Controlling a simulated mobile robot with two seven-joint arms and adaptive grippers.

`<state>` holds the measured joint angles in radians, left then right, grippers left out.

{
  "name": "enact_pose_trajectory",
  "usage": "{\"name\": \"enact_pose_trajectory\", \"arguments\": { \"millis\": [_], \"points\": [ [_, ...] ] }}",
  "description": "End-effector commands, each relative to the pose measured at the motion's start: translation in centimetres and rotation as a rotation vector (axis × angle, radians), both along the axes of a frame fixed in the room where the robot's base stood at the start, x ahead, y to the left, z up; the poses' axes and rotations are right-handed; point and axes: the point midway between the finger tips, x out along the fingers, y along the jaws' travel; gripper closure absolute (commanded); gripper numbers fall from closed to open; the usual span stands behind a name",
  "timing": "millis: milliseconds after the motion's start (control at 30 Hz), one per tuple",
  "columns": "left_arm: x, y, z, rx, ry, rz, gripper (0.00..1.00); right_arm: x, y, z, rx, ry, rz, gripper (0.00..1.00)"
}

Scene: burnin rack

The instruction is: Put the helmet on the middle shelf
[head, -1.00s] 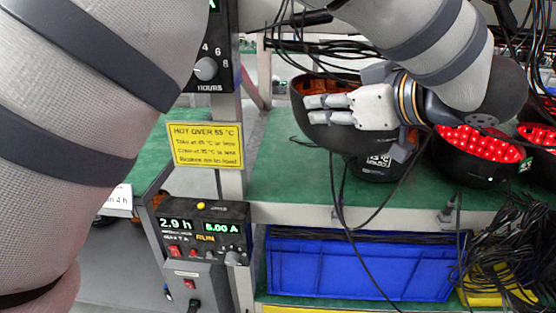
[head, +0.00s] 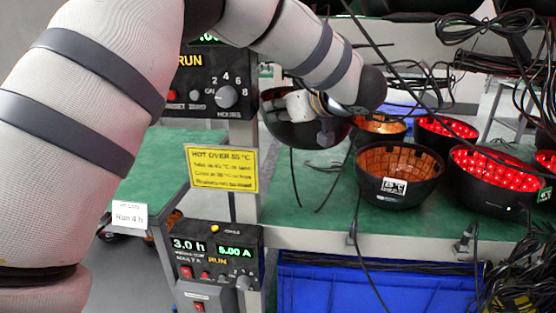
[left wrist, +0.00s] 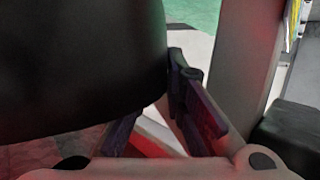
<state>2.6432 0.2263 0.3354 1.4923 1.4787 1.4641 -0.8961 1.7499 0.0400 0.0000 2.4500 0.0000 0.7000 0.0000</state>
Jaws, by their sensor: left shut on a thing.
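A black bowl-shaped helmet (head: 295,138) is held by my left gripper (head: 303,103), which is shut on it at its rim. The helmet hangs open side up above the left end of the green shelf (head: 318,222), next to the rack post. In the left wrist view the dark shell of the helmet (left wrist: 75,60) fills the upper left, and the gripper fingers (left wrist: 165,105) are beside it. Much of the rim is hidden behind my gripper. My right gripper is not in view.
Loose cables hang on the right. A timer panel (head: 215,257) and a yellow heat sign (head: 222,168) are by the post. A blue bin (head: 350,290) stands below.

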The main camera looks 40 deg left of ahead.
Motion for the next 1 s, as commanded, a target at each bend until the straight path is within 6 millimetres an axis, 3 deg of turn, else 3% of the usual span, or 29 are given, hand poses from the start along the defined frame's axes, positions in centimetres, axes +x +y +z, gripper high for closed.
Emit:
{"name": "enact_pose_trajectory", "arguments": {
  "millis": [267,633,800,1000],
  "points": [
    [0.1,0.3,-2.8,0.001,0.001,0.0,1.0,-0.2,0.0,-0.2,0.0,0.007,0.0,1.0],
    [0.1,0.3,-8.2,0.002,0.002,0.001,1.0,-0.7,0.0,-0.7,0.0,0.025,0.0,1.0],
    [0.1,0.2,-11.5,0.002,0.003,0.0,1.0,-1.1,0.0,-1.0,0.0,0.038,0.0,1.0],
    [0.1,0.2,-11.9,0.001,-0.005,0.0,1.0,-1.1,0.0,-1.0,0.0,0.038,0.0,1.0]
  ]
}}
